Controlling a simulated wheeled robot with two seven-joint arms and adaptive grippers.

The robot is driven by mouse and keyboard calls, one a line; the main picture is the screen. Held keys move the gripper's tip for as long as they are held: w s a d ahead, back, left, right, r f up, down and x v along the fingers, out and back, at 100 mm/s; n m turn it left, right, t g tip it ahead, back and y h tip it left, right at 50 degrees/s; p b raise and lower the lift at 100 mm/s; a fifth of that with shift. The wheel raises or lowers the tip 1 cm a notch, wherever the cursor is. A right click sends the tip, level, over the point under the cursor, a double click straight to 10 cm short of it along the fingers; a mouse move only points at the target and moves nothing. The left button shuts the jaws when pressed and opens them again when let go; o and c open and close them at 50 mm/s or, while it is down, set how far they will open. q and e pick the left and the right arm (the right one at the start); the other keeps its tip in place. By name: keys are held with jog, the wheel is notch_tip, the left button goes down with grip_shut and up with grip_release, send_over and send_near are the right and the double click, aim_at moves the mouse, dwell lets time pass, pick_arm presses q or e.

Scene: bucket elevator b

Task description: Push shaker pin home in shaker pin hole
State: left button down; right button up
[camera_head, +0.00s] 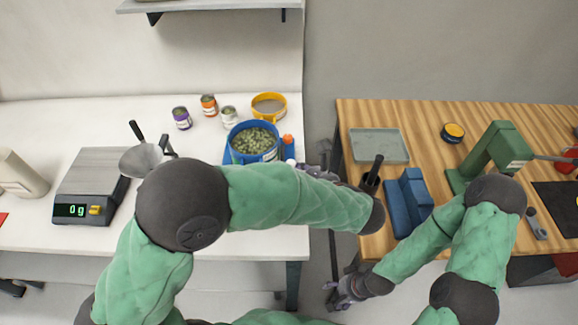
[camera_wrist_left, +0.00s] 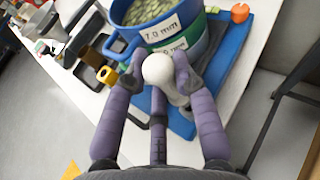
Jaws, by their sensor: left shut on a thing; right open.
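The shaker pin (camera_wrist_left: 158,67), with a white rounded head, is between the fingers of my left gripper (camera_wrist_left: 157,80) in the left wrist view. The gripper is shut on it beside the blue shaker base (camera_wrist_left: 200,92). The pin's lower end and the shaker pin hole are hidden, so I cannot tell how deep it sits. In the head view my left gripper (camera_head: 318,172) is partly covered by my forearm, at the base's right side; a little of the white head (camera_head: 291,162) shows. My right gripper (camera_head: 345,291) is open and empty, low in front of the wooden table.
A blue sieve (camera_head: 253,155) full of green pieces stands on the base. An orange knob (camera_head: 287,140) is at its right. Cans, a yellow-rimmed sieve (camera_head: 270,106) and a scale (camera_head: 84,208) share the white table. A gap separates the wooden table (camera_head: 430,170).

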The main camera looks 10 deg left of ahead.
pick_arm(q)
jog(key=shift+p, duration=1.1)
dwell(1.7)
jog(key=shift+f+b, duration=1.1)
jog(key=shift+f, duration=1.3)
jog(key=c, duration=0.9)
grip_release()
jog(key=v, duration=0.7)
jog(key=shift+s+d+r, duration=0.1)
jog(key=shift+s+d, duration=0.05)
jog(key=shift+d, duration=0.05)
